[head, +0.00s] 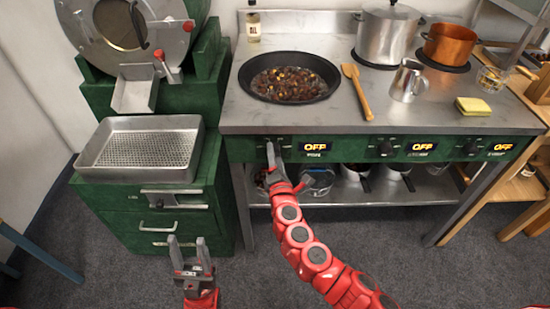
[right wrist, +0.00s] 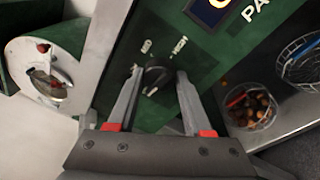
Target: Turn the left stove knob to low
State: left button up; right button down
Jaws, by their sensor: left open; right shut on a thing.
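The left stove knob (right wrist: 157,76) is a dark round knob on the green front panel of the stove (head: 350,150). My right gripper (head: 271,152) reaches up to it from below. In the right wrist view its two fingers stand on either side of the knob, shut on it. The display (head: 315,147) beside this knob reads OFF. My left gripper (head: 190,250) is open and empty, low in front of the green cabinet.
A pan of chestnuts (head: 288,98) stands on the stove above this knob, with a wooden spatula (head: 357,92) beside it. Pots (head: 387,35) stand at the back right. A perforated metal tray (head: 140,150) sits on the cabinet at left. The other displays read OFF.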

jog(key=shift+a+f+m+t+h+b, duration=0.1)
jog(key=shift+m+t+h+b, duration=0.15)
jog(key=shift+m+b, duration=2.75)
jog(key=shift+f+m+t+h+b, duration=0.15)
jog(key=shift+m+t+b, duration=0.2)
jog(key=shift+m+b, duration=2.65)
jog(key=shift+n+b, duration=0.3)
jog(key=shift+c, duration=1.6)
grip_release()
